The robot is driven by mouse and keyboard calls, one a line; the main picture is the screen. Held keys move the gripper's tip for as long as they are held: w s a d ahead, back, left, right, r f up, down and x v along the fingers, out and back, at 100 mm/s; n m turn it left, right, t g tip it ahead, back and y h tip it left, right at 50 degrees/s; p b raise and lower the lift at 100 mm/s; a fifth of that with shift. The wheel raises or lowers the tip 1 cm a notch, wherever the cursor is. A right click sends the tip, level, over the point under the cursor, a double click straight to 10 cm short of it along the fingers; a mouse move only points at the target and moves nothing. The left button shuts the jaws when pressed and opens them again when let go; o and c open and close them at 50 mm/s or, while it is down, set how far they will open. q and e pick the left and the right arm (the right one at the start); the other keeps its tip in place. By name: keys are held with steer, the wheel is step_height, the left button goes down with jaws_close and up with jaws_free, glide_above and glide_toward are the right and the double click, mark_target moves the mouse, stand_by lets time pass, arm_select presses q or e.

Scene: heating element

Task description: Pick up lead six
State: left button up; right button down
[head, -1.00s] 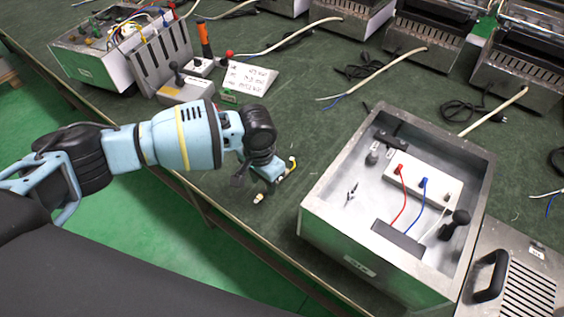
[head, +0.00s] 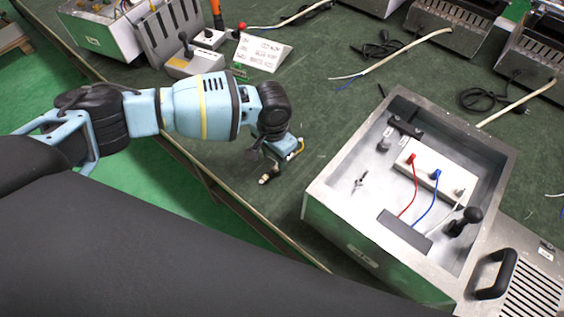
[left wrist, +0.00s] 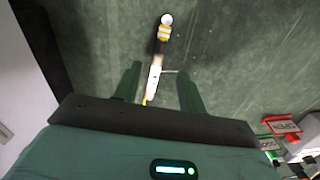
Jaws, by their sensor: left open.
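My left gripper (head: 272,163) is low over the green bench top near its front edge. In the left wrist view its two dark green fingers (left wrist: 160,75) are apart. A thin lead-like piece (left wrist: 155,74) with a white sleeve, a dark middle and a yellow-and-white end lies between and beyond the fingers. I cannot tell if they touch it. In the head view a small white tip (head: 265,179) shows below the gripper and a yellow bit shows beside it; the rest is hidden. No number is readable, so I cannot confirm it is lead six. My right gripper is not in view.
An open metal box (head: 331,160) with red, blue and white leads stands right of the gripper. A printed card (head: 262,52) and a grey switch unit (head: 194,62) stand behind. Loose cables lie on the bench. Bare bench lies between gripper and box.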

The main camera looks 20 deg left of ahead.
mark_target(276, 167)
arm_select(q)
steer(key=f, duration=0.4)
steer(key=shift+w+d+f+b, duration=0.1)
steer(key=shift+w+d+b, duration=0.1)
steer(key=shift+b, duration=0.1)
jaws_close()
